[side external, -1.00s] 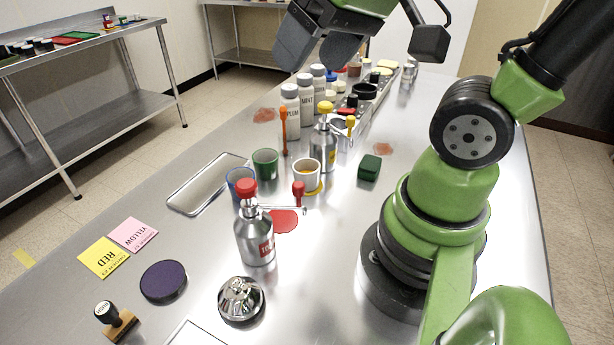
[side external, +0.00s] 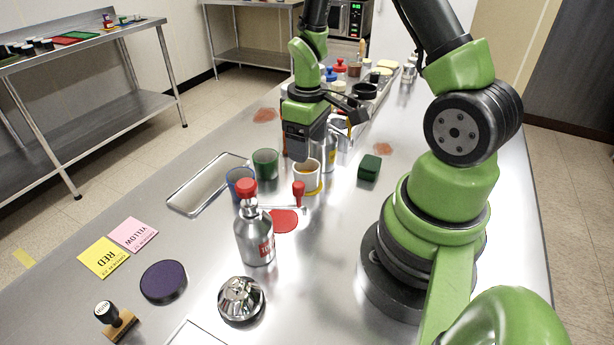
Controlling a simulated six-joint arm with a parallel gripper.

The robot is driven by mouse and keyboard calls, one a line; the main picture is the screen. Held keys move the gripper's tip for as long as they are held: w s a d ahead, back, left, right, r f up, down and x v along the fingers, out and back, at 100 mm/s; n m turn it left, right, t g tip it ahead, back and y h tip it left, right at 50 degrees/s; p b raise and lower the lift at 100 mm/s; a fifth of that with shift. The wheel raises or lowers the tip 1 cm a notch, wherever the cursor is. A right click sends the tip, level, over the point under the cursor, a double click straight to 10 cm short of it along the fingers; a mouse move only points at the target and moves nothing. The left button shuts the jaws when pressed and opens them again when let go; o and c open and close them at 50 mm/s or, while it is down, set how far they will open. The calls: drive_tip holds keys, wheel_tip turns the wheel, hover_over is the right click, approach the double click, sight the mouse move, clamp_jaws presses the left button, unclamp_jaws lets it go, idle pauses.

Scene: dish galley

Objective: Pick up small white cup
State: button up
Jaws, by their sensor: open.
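The small white cup (side external: 313,182) stands upright on the steel table, with yellow at its base, just right of the green cup (side external: 265,164). My gripper (side external: 304,155) points down close above and behind the white cup, and its dark fingers overlap the cup's rim in this view. The jaws are open, with nothing seen held. I cannot tell whether a finger touches the cup, and the gap between the fingers is mostly hidden.
A blue cup (side external: 240,184) and a red-capped metal bottle (side external: 254,235) stand in front. A green block (side external: 369,168) lies at the right. A metal bottle behind the gripper is partly hidden. A shallow tray (side external: 190,205) lies at the left.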

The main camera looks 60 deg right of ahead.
sight(307, 166)
drive_tip(key=shift+w+d+f, duration=0.1)
drive_tip(key=shift+f, duration=1.6)
drive_tip(key=shift+w+d+f, duration=0.1)
drive_tip(key=shift+f, duration=1.55)
drive_tip(key=c, duration=0.8)
drive_tip(key=shift+r, duration=0.1)
